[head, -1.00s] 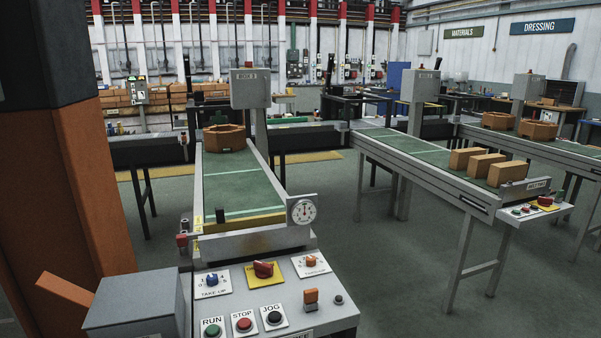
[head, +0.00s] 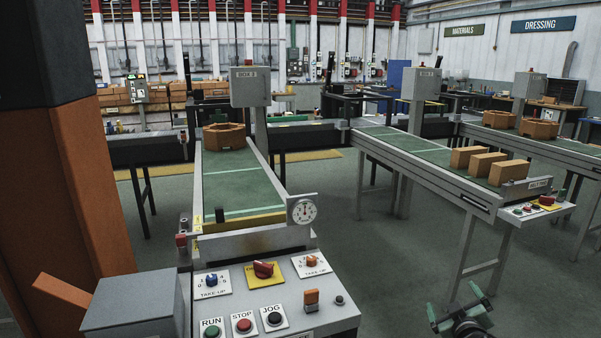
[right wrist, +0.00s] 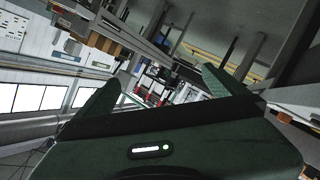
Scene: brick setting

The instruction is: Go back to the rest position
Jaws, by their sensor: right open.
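My right gripper (head: 460,312) shows at the bottom right of the head view, over the grey floor and to the right of the control panel. Its two green fingers are spread apart with nothing between them. In the right wrist view the fingers of the right gripper (right wrist: 150,88) stand wide apart, and the tilted room shows between them. My left gripper is not in the head view.
A control panel (head: 240,322) with knobs and buttons stands in front, at the end of a green conveyor (head: 230,185) bearing a brown octagonal piece (head: 224,135). A second conveyor (head: 410,150) on the right carries several tan bricks (head: 487,166). Open floor (head: 390,265) lies between them.

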